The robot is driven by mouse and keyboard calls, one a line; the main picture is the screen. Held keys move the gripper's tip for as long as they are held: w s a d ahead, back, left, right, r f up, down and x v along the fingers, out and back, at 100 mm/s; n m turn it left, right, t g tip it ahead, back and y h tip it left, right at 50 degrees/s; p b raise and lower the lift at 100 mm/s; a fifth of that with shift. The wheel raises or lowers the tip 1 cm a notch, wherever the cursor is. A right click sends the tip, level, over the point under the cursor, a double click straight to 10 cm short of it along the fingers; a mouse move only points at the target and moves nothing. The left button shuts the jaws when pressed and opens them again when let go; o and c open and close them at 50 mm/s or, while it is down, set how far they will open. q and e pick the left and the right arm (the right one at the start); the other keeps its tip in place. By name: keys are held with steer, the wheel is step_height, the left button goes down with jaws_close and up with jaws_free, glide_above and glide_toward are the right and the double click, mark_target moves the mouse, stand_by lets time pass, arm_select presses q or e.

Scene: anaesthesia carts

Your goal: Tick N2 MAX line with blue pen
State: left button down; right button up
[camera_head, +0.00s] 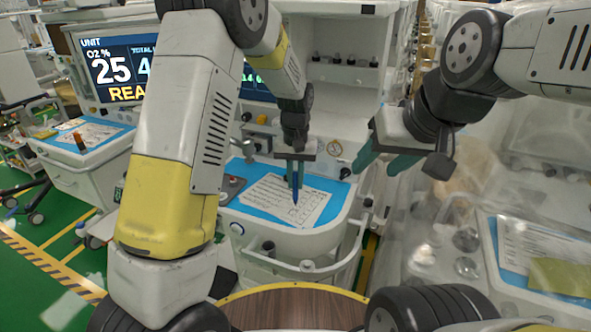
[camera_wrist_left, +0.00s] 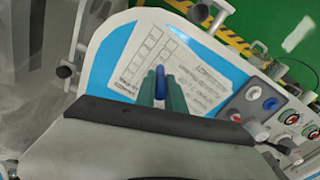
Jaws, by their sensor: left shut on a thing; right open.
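My left gripper (camera_head: 296,170) is shut on the blue pen (camera_head: 295,190) and holds it point down over the checklist sheet (camera_head: 275,203). The left wrist view also shows the pen (camera_wrist_left: 160,82) between the green fingers, above the sheet (camera_wrist_left: 136,62) with its column of boxes. I cannot tell whether the tip touches the paper, and the N2 MAX line is too small to read. The sheet lies on the blue mat (camera_head: 262,214) of the middle cart. My right gripper (camera_head: 378,160) is open and empty, to the right of the sheet, above the cart's right edge.
A monitor (camera_head: 118,68) stands behind on the left, partly hidden by my left arm. Knobs and valves (camera_wrist_left: 262,105) sit beside the mat. Another cart (camera_head: 85,135) with papers stands left. A cart under clear plastic (camera_head: 450,230) stands right. A wooden surface (camera_head: 290,308) is in front.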

arm_select(q)
steer(key=shift+f, duration=0.6)
stand_by(0.8)
steer(key=shift+s+d, duration=0.3)
steer(key=shift+d, duration=0.1)
stand_by(1.2)
step_height(320, 180, up, 7)
stand_by(0.8)
steer(key=shift+f, duration=0.1)
stand_by(0.4)
steer(key=shift+w+a+f, duration=0.15)
steer(key=shift+a+f, duration=0.05)
steer(key=shift+f, duration=1.2)
steer(key=shift+w+a+f, duration=0.1)
steer(key=shift+a+f, duration=0.1)
steer(key=shift+f, duration=1.2)
steer(key=shift+f, duration=0.55)
steer(key=shift+d, duration=0.15)
